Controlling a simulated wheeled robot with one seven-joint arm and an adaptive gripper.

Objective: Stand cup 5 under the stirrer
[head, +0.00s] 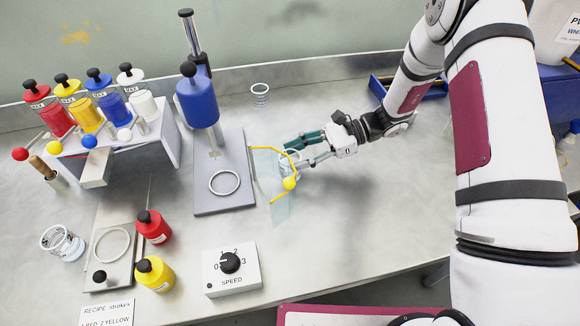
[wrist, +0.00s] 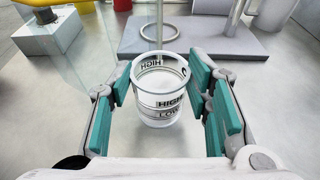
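A clear cup with HIGH and LOW marks (wrist: 160,98) stands on the bench between the fingers of my gripper (wrist: 162,88). Its number is not readable. The fingers are open on either side of the cup, with narrow gaps visible. In the head view my gripper (head: 296,154) reaches left and partly hides the cup. The stirrer (head: 198,102), with a blue motor, stands to the left, its thin shaft above a grey base plate (head: 214,203). A ring (head: 224,182) lies on that plate, which is empty of cups. A transparent shield with a yellow handle (head: 289,183) stands between plate and gripper.
The speed box (head: 231,268) stands in front of the stirrer. Red (head: 154,227) and yellow (head: 155,273) bottles stand to its left. Another cup (head: 260,93) is behind the stirrer.

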